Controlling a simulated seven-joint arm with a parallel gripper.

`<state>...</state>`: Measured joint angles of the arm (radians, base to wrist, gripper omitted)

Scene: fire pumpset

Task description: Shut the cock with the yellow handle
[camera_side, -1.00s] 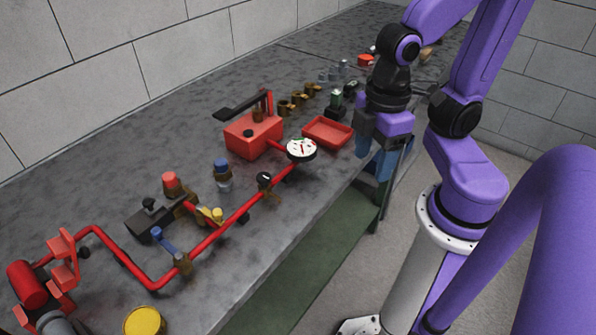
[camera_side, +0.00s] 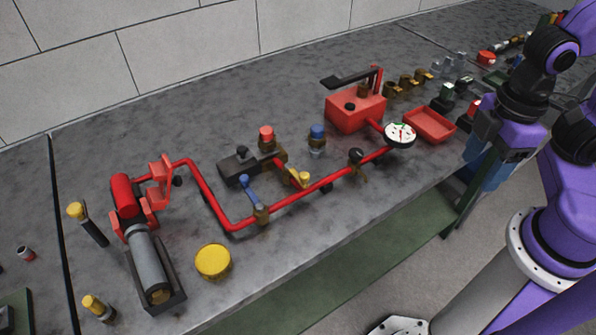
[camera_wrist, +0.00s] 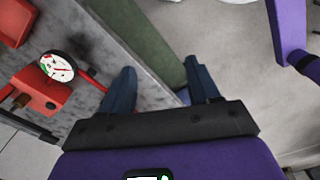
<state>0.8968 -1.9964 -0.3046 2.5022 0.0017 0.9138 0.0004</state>
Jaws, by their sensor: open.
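The cock with the yellow handle (camera_side: 298,179) sits on the short branch between the brass fitting with a red cap (camera_side: 267,141) and the long red pipe (camera_side: 327,182). Its yellow lever appears to lie roughly along that branch. My gripper (camera_side: 487,172) is far to the right of it, by the bench's front edge past the red tray. Its blue fingers point down. In the wrist view my gripper (camera_wrist: 162,82) has its fingers spread, with nothing between them. The yellow handle is not in the wrist view.
A blue-handled cock (camera_side: 250,188) and a black-handled one (camera_side: 356,156) flank the yellow one. Bare bench lies in front of the pipe.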

